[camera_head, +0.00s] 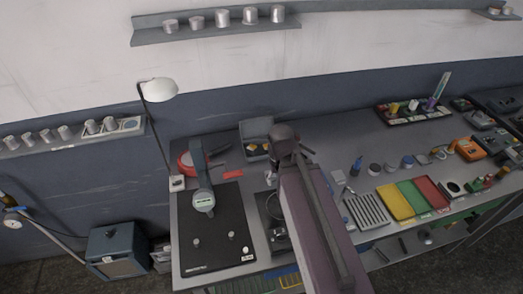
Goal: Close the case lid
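A small grey case (257,129) stands at the back of the bench, left of centre. It looks open, with its lid tilted up and dark and yellow items showing at its front. My arm rises from the bottom edge across the middle of the camera_head view and ends in a dark rounded joint just right of the case. The arm covers part of the bench there.
A gauge stand on a black plate (216,255) and a red-rimmed round item (187,164) are left of the case. A white lamp (158,90) stands at the back left. Yellow, green and red trays (394,203) lie right of my arm.

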